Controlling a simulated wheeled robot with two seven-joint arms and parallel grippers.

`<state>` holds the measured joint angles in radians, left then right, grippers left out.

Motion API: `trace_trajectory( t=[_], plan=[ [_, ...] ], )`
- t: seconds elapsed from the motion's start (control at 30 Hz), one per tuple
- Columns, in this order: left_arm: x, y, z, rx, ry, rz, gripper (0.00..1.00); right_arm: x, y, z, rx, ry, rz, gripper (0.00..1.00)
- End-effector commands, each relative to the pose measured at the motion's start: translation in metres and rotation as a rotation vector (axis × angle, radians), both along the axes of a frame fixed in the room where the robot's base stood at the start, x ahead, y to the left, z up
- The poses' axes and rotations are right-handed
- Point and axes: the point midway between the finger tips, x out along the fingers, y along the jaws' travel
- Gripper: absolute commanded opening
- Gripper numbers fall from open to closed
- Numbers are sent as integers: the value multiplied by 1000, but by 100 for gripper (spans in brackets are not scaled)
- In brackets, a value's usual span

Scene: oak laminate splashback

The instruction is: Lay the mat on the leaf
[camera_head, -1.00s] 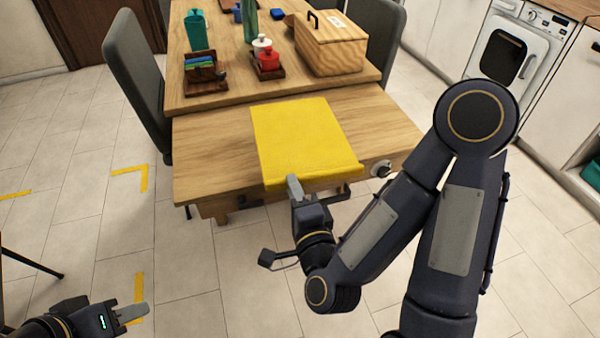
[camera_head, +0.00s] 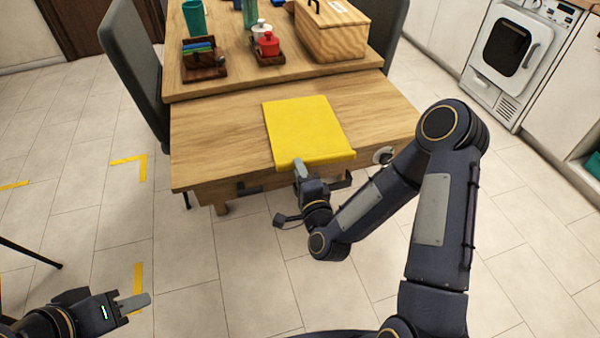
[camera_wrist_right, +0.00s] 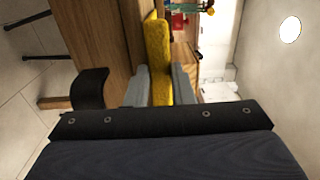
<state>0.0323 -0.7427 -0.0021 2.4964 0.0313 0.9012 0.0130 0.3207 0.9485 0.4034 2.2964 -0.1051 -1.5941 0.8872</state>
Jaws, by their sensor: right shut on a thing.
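The yellow mat (camera_head: 304,130) lies mostly flat on the lower, near leaf (camera_head: 215,140) of the wooden table, its front edge at the leaf's front edge. My right gripper (camera_head: 300,170) is shut on the mat's near edge. The right wrist view shows the mat (camera_wrist_right: 157,60) between the two grey fingers (camera_wrist_right: 157,86). My left gripper (camera_head: 132,303) is at the lower left, over the floor, away from the mat. Its fingers overlap in this view, so I cannot see whether they are apart.
A grey chair (camera_head: 135,65) stands at the left. The leaf is bare on both sides of the mat.

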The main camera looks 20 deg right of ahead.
Motion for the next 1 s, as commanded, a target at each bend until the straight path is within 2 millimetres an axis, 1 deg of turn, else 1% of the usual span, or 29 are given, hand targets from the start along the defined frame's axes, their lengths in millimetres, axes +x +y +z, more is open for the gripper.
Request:
trace_trajectory(
  t=[0.23,0.33,0.37,0.5,0.53,0.77,0.87,0.97,1.0],
  plan=[
    [0,0,0,0,0,0,36,0,0,1,-1,-4,-1,0],
    [0,0,-4,0,0,0,36,0,0,-2,-1,-4,-1,0],
    [0,0,-4,0,0,0,36,0,0,-3,0,-2,-1,23],
    [0,0,-2,0,0,0,36,0,0,-2,0,-1,0,41],
    [0,0,-2,0,0,0,36,0,0,-2,0,-1,-1,43],
    [0,0,-2,0,0,0,36,0,0,-1,0,-1,-1,43],
    [0,0,2,0,0,0,36,0,0,2,0,-1,-1,43],
    [0,0,-2,0,0,0,36,-11,0,-1,0,1,1,43],
    [0,0,-3,0,0,0,36,-17,0,-2,0,1,1,43]
  ],
)
